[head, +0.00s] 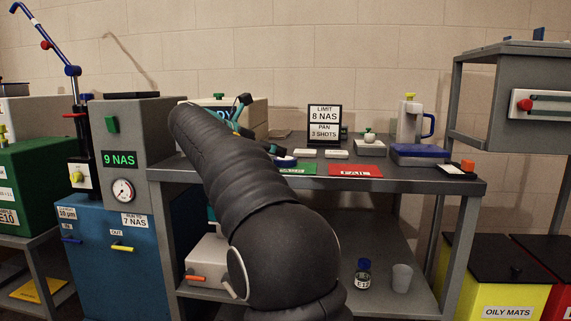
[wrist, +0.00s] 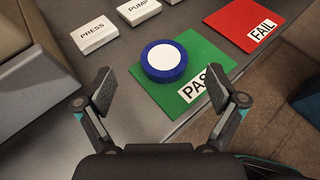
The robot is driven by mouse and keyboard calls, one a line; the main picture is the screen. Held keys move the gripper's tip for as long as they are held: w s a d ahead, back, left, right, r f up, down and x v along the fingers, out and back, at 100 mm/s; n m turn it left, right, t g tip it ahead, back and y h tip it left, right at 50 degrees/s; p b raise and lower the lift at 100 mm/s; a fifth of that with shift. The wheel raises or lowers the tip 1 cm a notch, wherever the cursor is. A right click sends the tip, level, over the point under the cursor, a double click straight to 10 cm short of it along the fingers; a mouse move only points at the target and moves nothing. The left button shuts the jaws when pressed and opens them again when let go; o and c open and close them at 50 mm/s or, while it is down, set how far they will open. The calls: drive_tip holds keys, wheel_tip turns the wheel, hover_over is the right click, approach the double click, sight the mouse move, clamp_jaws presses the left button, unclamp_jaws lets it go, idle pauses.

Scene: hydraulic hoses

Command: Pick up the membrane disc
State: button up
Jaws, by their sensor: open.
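A round blue piece with a flat white face, which I take for the membrane disc (wrist: 163,58), lies on the green PASS card (wrist: 192,78) in the wrist view. In the head view its blue edge (head: 285,162) shows on the table top, partly hidden by my gripper. My gripper (wrist: 172,92) is open and empty, with one finger to each side of the disc in the picture. The fingers are apart from the disc, which sits slightly beyond the line between the tips. In the head view my arm hides much of the gripper.
The red FAIL card (head: 355,171) lies right of the green card. PRESS (wrist: 92,34) and PUMP (wrist: 138,9) blocks sit behind the disc. A grey block (wrist: 35,70) stands close to the left finger in the wrist view. A blue-lidded case (head: 420,153) is farther right.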

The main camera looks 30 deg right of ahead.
sight(283, 159)
drive_tip(key=d+f, duration=0.2)
drive_tip(key=d+f+b, duration=0.1)
drive_tip(key=d, duration=0.1)
drive_tip(key=shift+w+d, duration=0.1)
drive_tip(key=shift+w, duration=0.3)
drive_tip(key=c, duration=1)
